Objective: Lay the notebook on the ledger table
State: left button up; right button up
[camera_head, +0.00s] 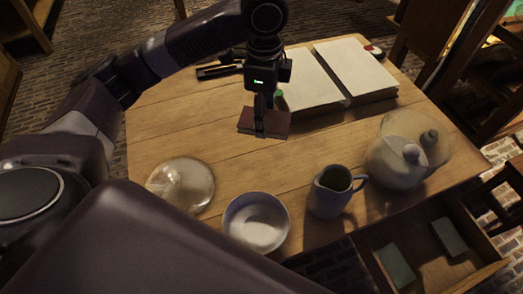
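A small reddish-brown notebook (279,124) is at the middle of the wooden table (190,125). My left gripper (261,130) points down at the notebook, and its fingers cover the notebook's middle. The fingers are seen nearly edge-on, so I cannot tell whether they are closed on it. I also cannot tell whether the notebook rests on the wood or hangs just above it. A large open ledger (355,70) with pale pages lies at the back of the table. My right gripper is out of view.
An open drawer (461,277) at lower right holds a green block (396,265) and a grey one (449,237). The table's left part is clear.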

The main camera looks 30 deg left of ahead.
aim_at(262, 152)
pick_arm(q)
jog(key=w+m, duration=0.1)
jog(key=w+a+m, duration=0.1)
jog(key=m, duration=0.3)
jog(key=shift+w+a+r, duration=0.1)
jog(key=shift+w+a, duration=0.2)
jog(key=shift+w, duration=0.1)
jog(key=f+m, duration=0.2)
jog(key=f, duration=0.4)
jog(key=w+a+f+m, duration=0.1)
jog(key=f+m, duration=0.1)
jog(key=f, duration=0.5)
jog(key=w+a+f+m, duration=0.1)
jog(key=f+m, duration=0.1)
jog(key=f, duration=0.5)
jog(key=shift+w+m+p, duration=0.25)
jog(key=shift+m+p, duration=0.05)
jog(key=shift+p, duration=0.1)
jog(key=shift+f, duration=0.15)
jog(key=o, duration=1.2)
notch_tip(262, 152, up, 12)
jog(key=shift+r, duration=0.15)
